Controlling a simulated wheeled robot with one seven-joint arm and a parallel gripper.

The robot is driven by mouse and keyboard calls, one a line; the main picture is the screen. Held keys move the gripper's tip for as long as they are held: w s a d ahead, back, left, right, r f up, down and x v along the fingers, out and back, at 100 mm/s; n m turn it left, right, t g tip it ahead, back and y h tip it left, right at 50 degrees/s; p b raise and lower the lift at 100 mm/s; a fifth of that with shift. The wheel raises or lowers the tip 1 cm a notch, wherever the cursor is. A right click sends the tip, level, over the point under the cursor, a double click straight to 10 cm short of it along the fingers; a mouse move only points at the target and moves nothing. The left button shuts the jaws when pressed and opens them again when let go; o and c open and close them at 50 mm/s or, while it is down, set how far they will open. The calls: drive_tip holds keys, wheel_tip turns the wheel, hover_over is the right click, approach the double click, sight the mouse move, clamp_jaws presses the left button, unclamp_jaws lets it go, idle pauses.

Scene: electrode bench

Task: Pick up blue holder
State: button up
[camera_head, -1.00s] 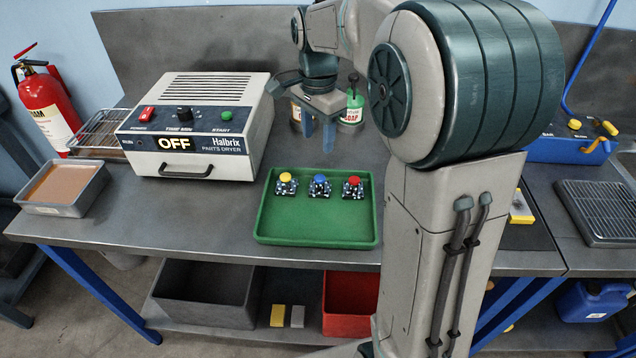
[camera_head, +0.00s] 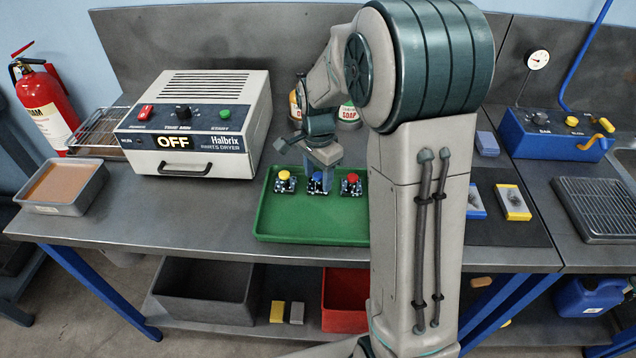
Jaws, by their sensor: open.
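The blue holder (camera_head: 318,182) is the middle one of three small holders in a row on the green tray (camera_head: 300,230). It has a blue top and a dark speckled base. The yellow holder (camera_head: 284,180) stands to its left and the red holder (camera_head: 351,183) to its right. My gripper (camera_head: 320,173) is open and points down at the blue holder, with its fingers at or just behind the blue top. I cannot tell whether the fingers touch it. Part of the blue holder is hidden by the fingers.
The parts dryer (camera_head: 195,125), reading OFF, stands left of the tray. A shallow pan (camera_head: 66,203) sits at the bench's left end. Two cans stand behind my gripper; one is the soap can (camera_head: 348,115). My arm covers the tray's right edge. The tray's front half is empty.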

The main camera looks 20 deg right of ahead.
clamp_jaws()
